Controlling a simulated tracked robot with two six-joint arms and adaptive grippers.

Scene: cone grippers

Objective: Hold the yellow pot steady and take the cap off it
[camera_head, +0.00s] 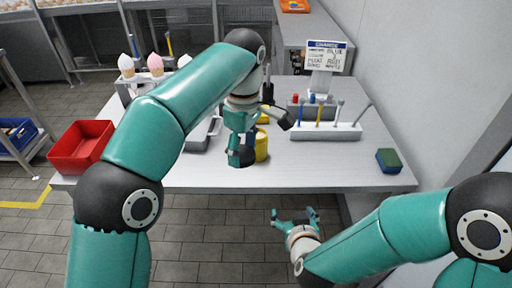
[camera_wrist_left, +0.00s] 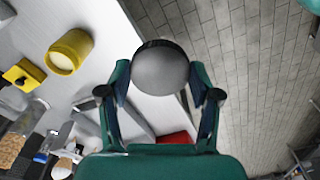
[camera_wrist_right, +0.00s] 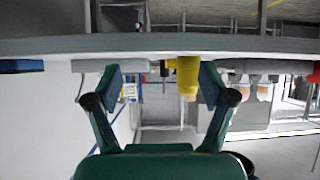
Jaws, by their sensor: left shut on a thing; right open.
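The yellow pot (camera_head: 262,146) stands on the table near its front edge, partly behind my left gripper. In the left wrist view the yellow pot (camera_wrist_left: 72,48) shows a pale round top with no cap on it. My left gripper (camera_head: 243,150) is shut on the cap (camera_wrist_left: 160,70), a grey disc with a dark rim. It holds the cap to the left of the pot and apart from it. My right gripper (camera_head: 294,215) is open and empty, in front of the table's front edge. The pot also shows, at a distance, in the right wrist view (camera_wrist_right: 188,74).
A red bin (camera_head: 80,147) stands at the table's left end. A grey tray (camera_head: 203,133) lies left of the pot. A white rack (camera_head: 325,131) with upright tools stands to the right. A blue-green sponge (camera_head: 389,160) lies at the right edge. The front right of the table is clear.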

